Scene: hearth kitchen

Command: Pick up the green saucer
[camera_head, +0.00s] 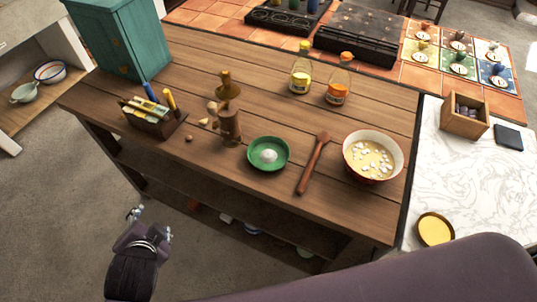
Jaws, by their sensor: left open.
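The green saucer (254,162) lies on the wooden island top (230,60) near its front edge, with a small white heap (268,156) in its middle. A wooden spoon (312,165) lies just right of it, and a brown wooden grinder (229,125) stands just left of it. My left gripper (150,223) is open and empty. It shows in front of the island's lower left, over the floor, well apart from the saucer. My right gripper is not in view; a large dark link of mine covers the bottom right.
A bowl (394,168) with pale contents stands right of the spoon. A box of packets (150,118) is at the left, a teal cabinet (115,40) behind it. Two jars (338,95) stand farther back. Bare wood lies behind the saucer. A marble counter (470,165) adjoins on the right.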

